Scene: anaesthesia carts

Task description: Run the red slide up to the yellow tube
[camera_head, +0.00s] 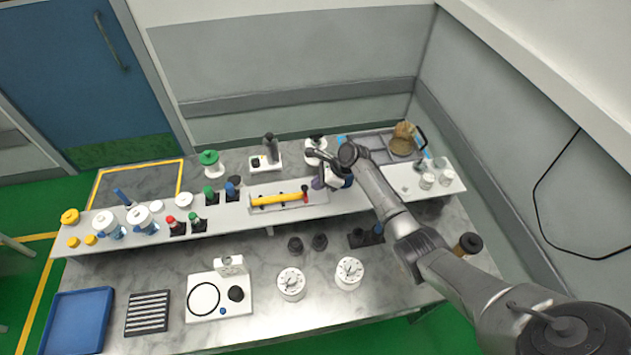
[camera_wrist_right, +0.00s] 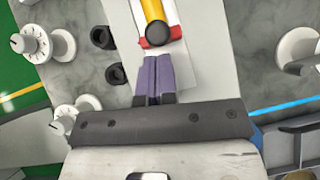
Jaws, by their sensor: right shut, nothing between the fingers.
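The yellow tube (camera_head: 277,200) lies along a white base on the raised white shelf. The red slide (camera_head: 305,194) is at the tube's right end, with a dark end piece beside it. In the right wrist view the red slide (camera_wrist_right: 148,43) sits around or under the end of the yellow tube (camera_wrist_right: 153,10). My right gripper (camera_head: 318,183) is just right of the slide. Its purple fingers (camera_wrist_right: 153,60) are shut and empty, with their tips close to the slide; I cannot tell whether they touch it. My left gripper is not in view.
White dials (camera_head: 291,283) and dark knobs stand on the counter in front of the shelf. Small bottles with coloured caps (camera_head: 171,220) stand left of the tube. A blue tray (camera_head: 80,318) lies at the front left. A brown jug (camera_head: 403,138) stands at the back right.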

